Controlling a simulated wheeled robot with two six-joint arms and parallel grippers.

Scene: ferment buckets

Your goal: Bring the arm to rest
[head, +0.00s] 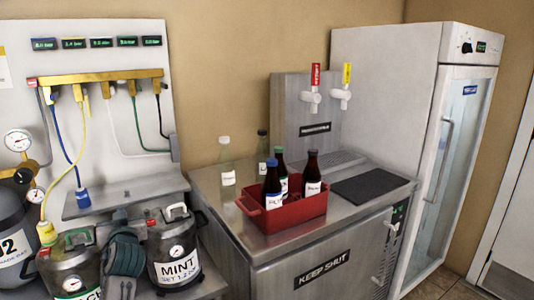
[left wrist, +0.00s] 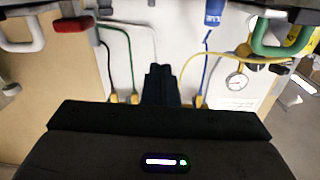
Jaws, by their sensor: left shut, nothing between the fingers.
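My left gripper (left wrist: 160,72) shows in the left wrist view as dark fingers closed together, with nothing between them. Behind the fingers are a pale panel and hanging green, blue and yellow lines; the fingers look clear of them, though depth is hard to judge. My right gripper is in neither view.
A red crate (head: 297,212) with bottles stands on the steel counter (head: 345,215). A fridge (head: 445,150) is at right.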

